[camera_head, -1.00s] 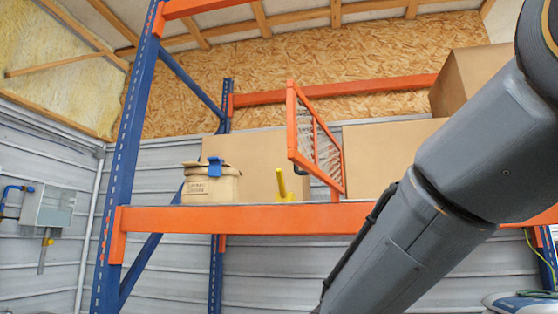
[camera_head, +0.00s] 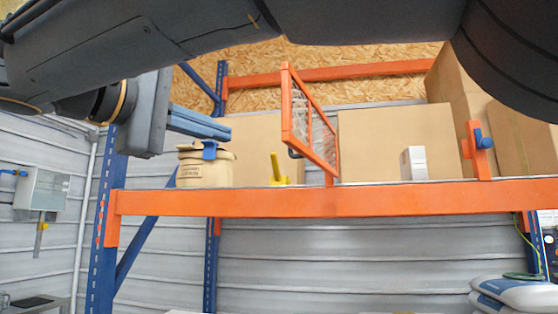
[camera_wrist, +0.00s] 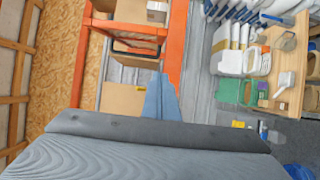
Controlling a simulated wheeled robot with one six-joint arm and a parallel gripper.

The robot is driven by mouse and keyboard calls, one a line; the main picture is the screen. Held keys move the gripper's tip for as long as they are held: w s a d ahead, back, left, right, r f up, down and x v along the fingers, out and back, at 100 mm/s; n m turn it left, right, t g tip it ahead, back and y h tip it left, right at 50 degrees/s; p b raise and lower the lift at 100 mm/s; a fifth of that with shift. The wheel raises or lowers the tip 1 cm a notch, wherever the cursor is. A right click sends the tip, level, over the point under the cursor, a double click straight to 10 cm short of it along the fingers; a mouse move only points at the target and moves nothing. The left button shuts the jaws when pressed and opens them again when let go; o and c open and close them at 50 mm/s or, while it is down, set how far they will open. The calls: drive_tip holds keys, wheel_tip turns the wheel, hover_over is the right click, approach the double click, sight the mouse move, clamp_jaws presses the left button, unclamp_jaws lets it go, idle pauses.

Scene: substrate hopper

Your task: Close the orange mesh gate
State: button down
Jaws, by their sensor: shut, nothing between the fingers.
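The orange mesh gate (camera_head: 287,108) stands on the shelf in the head view, swung out at an angle to the shelf's front beam. Its clear mesh shows between the bars, and a dark handle sits low on its near edge. An orange post with a blue knob (camera_head: 482,140) stands on the shelf to the right, well apart from the gate. My gripper (camera_head: 228,132) is shut and empty, left of the gate in the picture, above the small carton. Its blue-grey fingers (camera_wrist: 161,97) also show in the wrist view. I see no contact with the gate.
The orange shelf beam (camera_head: 350,200) runs across the front. A blue upright (camera_head: 102,220) is at left. My arm covers the top of the head view.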

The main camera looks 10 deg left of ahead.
drive_tip(key=w+d+p, duration=0.4)
drive_tip(key=w+d, duration=0.3)
drive_tip(key=d, duration=0.1)
drive_tip(key=shift+d+p, duration=0.3)
drive_tip(key=shift+p, duration=0.05)
drive_tip(key=shift+d+f, duration=0.1)
